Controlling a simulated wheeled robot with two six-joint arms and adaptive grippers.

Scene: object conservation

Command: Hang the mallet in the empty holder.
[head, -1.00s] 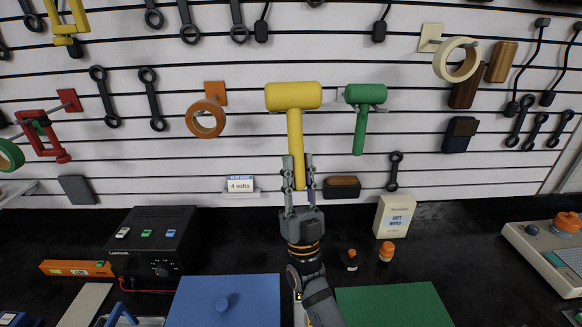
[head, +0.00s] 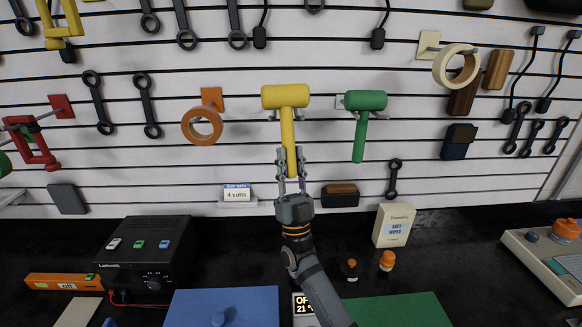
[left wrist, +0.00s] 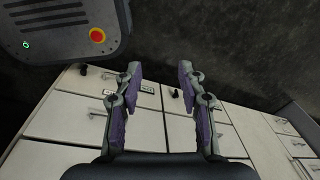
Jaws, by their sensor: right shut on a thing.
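The yellow mallet (head: 285,97) is upright in front of the slatted wall, head up and handle down. My right gripper (head: 290,160) is shut on the lower part of its handle. Grey holder prongs (head: 271,117) show on both sides of the handle, just under the head. I cannot tell whether the head touches them. A green mallet (head: 365,101) hangs in a similar holder to the right. My left gripper shows only in the left wrist view (left wrist: 158,80), open and empty, above white drawers.
Orange tape (head: 202,125) hangs to the left of the yellow mallet. A "4 volts" sign (head: 236,194) and a brown-topped block (head: 341,195) sit low on the wall. A black power supply (head: 145,260), a wipes box (head: 394,225) and small bottles stand on the dark bench.

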